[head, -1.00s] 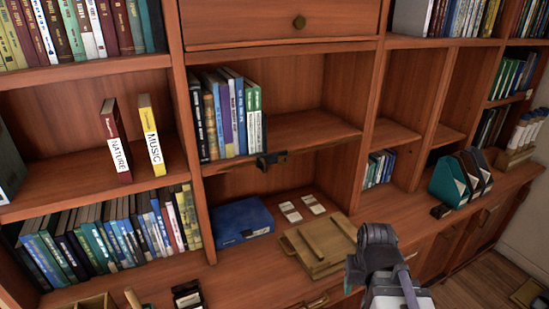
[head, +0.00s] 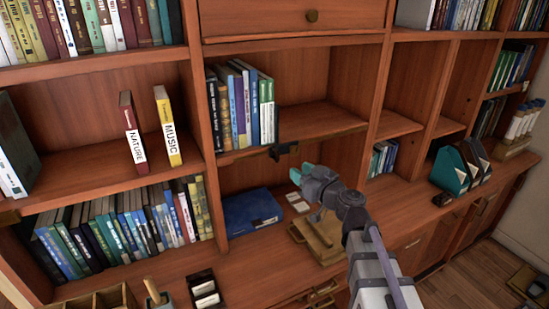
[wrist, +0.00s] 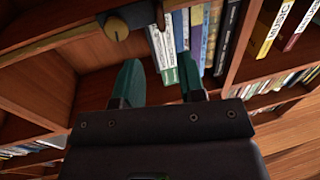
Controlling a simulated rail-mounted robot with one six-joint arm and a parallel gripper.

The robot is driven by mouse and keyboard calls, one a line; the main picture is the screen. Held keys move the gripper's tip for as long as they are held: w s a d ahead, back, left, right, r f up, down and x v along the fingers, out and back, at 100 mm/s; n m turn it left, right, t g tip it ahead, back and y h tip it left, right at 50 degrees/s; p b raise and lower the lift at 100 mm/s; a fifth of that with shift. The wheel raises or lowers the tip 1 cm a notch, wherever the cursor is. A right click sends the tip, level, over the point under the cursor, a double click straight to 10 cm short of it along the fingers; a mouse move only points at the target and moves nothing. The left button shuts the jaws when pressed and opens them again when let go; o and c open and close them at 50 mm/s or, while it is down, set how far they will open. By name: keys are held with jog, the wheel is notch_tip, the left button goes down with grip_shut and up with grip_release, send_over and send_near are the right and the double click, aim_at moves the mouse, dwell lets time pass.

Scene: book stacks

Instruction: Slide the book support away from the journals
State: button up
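The journals (head: 240,105) stand upright in a row on the left of the middle shelf; they also show in the wrist view (wrist: 188,40). The dark book support (head: 283,150) is at the right end of the row, its lower part at the shelf's front edge. In the wrist view, the support (wrist: 137,18) shows at the top with a brass-coloured knob, beside the white and green journals. My gripper (head: 296,174) is below and in front of the support, apart from it. Its teal fingers (wrist: 160,85) are spread and empty.
The middle shelf (head: 325,118) is clear to the right of the support, up to a wooden upright. Below are a blue box (head: 252,211), white cards and a wooden tray (head: 322,238) on the counter. NATURE (head: 133,133) and MUSIC (head: 168,127) volumes stand on the left shelf.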

aim_at(278, 155)
jog(key=x, duration=1.1)
jog(key=shift+s, duration=0.1)
grip_shut()
